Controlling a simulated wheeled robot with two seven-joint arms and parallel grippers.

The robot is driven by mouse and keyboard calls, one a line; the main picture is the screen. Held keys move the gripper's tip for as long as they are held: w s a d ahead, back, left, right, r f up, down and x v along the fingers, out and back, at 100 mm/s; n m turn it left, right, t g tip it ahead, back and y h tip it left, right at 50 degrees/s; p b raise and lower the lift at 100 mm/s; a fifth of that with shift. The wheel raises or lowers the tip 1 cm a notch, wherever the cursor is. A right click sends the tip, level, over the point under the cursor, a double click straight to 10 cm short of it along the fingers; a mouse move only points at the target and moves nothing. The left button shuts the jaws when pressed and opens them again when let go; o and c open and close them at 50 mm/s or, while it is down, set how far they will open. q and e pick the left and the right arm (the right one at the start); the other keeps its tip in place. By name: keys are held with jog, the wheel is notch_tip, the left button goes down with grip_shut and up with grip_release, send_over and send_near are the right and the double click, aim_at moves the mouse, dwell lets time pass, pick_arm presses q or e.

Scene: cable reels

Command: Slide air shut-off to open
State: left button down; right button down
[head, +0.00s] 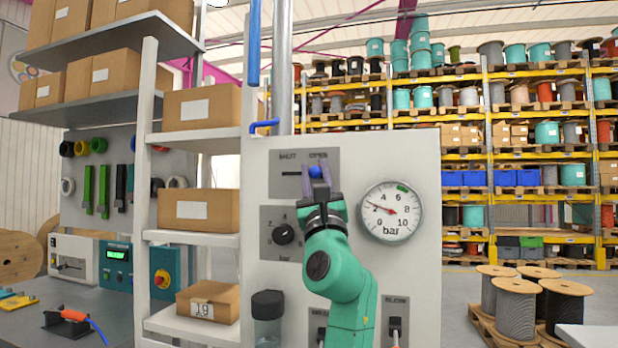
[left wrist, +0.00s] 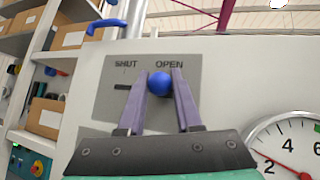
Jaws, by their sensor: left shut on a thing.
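The air shut-off is a grey plate (head: 333,158) with a slot, marked SHUT at its left and OPEN at its right, on a pale panel. Its blue knob (head: 316,172) is at the OPEN end, below that word. The knob also shows in the left wrist view (left wrist: 158,84), with the bare slot to its left. My left gripper (head: 317,177) has its purple fingers on either side of the knob and is shut on it; the fingers also show in the left wrist view (left wrist: 160,90). My right gripper is not in view.
A pressure gauge (head: 391,212) sits right of the shut-off, its needle near 2 bar. A black regulator knob (head: 284,234) is below the plate. Shelves with cardboard boxes (head: 194,209) stand close on the left. A blue-handled pipe valve (head: 264,126) is above the panel.

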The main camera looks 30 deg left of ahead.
pick_arm(q)
jog(key=c, duration=0.6)
grip_release()
jog(key=shift+d, duration=0.15)
jog(key=shift+c, duration=0.2)
jog(key=shift+o, duration=0.3)
jog(key=shift+d, duration=0.15)
jog(key=shift+s+f, duration=0.1)
jog(key=shift+f, duration=0.15)
jog(key=b+v, duration=0.5)
jog(key=v, duration=0.9)
jog(key=shift+s+d, duration=0.1)
